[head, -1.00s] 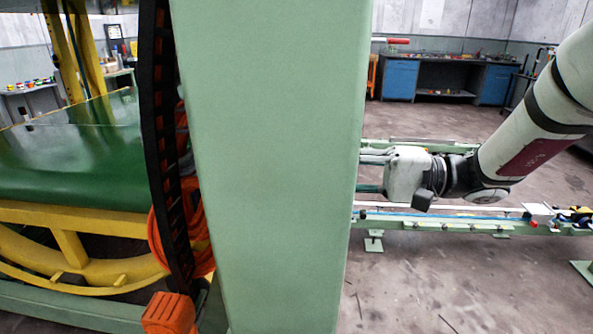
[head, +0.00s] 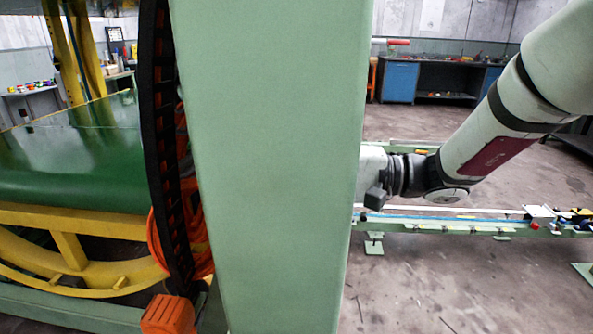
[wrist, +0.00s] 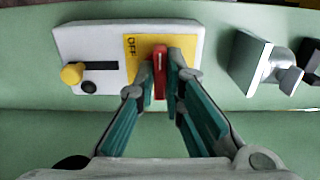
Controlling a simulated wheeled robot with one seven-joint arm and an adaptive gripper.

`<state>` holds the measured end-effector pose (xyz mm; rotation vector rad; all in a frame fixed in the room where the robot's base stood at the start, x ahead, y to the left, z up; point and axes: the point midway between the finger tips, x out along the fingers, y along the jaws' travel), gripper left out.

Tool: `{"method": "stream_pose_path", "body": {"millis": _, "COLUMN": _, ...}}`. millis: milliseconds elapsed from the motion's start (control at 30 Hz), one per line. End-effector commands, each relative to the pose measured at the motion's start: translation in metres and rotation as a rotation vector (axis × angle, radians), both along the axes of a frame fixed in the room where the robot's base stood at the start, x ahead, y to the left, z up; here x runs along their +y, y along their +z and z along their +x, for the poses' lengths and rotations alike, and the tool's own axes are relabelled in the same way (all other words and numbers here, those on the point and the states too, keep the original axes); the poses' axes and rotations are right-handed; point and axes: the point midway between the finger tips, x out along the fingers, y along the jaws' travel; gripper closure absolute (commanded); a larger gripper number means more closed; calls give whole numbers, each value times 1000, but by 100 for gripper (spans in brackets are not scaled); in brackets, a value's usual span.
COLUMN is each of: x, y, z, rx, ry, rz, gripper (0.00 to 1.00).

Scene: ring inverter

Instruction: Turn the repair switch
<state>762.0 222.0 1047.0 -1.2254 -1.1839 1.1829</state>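The repair switch has a red handle (wrist: 159,72) on a yellow plate (wrist: 134,50) marked OFF, at the right end of a white panel (wrist: 78,35) in the wrist view. The handle stands about upright in that picture. My gripper (wrist: 160,70) has its fingers drawn close together, one on each side of the handle, and looks shut on it. The fingertips hide part of the plate and any marking to the right. In the head view my gripper is hidden behind the wide green post.
The wide green post (head: 268,160) blocks the middle of the head view. The panel also bears a yellow knob (wrist: 72,74). A grey box fitting (wrist: 250,62) stands to its right. A green rail (head: 460,224) runs low behind my arm. A blue workbench (head: 400,80) stands far back.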

Motion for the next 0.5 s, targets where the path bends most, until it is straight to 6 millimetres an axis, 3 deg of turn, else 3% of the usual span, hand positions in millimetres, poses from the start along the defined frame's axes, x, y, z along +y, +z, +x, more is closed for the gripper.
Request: {"method": "stream_pose_path", "body": {"millis": 500, "x": 1, "y": 1, "z": -1, "rx": 96, "ry": 2, "rz": 2, "gripper": 100}}
